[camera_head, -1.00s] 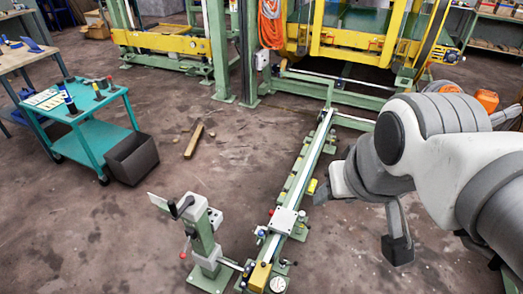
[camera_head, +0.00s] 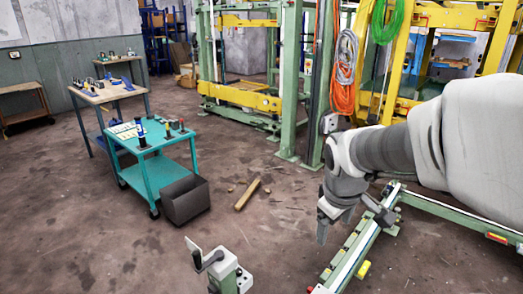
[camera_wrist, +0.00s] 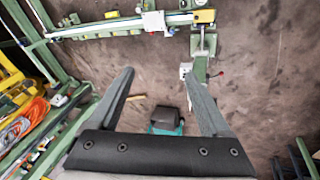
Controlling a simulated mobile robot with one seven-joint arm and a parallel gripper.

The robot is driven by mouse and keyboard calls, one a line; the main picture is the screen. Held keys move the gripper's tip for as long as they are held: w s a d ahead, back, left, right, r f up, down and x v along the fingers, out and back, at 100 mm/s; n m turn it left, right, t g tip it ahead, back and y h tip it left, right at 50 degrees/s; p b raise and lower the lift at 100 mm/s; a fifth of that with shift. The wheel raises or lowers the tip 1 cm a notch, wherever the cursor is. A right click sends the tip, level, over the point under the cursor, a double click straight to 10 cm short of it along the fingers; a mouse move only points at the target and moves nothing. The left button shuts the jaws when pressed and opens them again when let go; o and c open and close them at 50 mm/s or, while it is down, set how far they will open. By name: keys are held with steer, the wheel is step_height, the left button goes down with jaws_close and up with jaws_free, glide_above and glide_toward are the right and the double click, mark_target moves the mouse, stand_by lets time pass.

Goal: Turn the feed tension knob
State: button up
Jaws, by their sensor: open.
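I cannot tell which part is the feed tension knob. The green rail machine (camera_head: 357,247) runs along the floor at the lower right of the head view. It crosses the top of the wrist view, with a white block (camera_wrist: 153,20) and a yellow block (camera_wrist: 204,16) on it. A green post (camera_head: 228,276) with a black handle stands at the bottom of the head view, cut off. In the wrist view a small red knob (camera_wrist: 220,73) shows beside the post. My gripper (camera_head: 350,218) is open and empty above the floor, overlapping the rail in the picture; its fingers (camera_wrist: 157,72) are spread.
A teal cart (camera_head: 158,168) with tools and a dark bin (camera_head: 185,200) stand at left. A wooden bar (camera_head: 247,195) lies on the floor. Yellow and green frames (camera_head: 290,90) with hanging orange cable (camera_head: 345,85) stand behind. Floor between cart and rail is mostly clear.

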steer(key=w+d+f+n+g+b, duration=0.1)
steer(key=w+d+f+n+b, duration=0.2)
steer(key=f, duration=0.7)
steer(key=w+d+f+n+g+b, duration=0.1)
steer(key=w+f+n+b, duration=0.3)
steer(key=f, duration=0.6)
steer(key=w+d+f+n, duration=0.1)
steer(key=w+f, duration=0.4)
steer(key=f, duration=0.5)
steer(key=s+f+n+b, duration=0.1)
steer(key=f+n+b, duration=0.1)
steer(key=f, duration=1.4)
steer(key=s+f+n+g+y+b, duration=0.1)
steer(key=f+b, duration=0.4)
steer(key=f, duration=1.2)
steer(key=d+f+n+b, duration=0.1)
steer(key=f+n+b, duration=0.3)
steer(key=f, duration=1.2)
steer(key=shift+s+f+g, duration=0.3)
steer(key=shift+s+g, duration=0.1)
jaws_close()
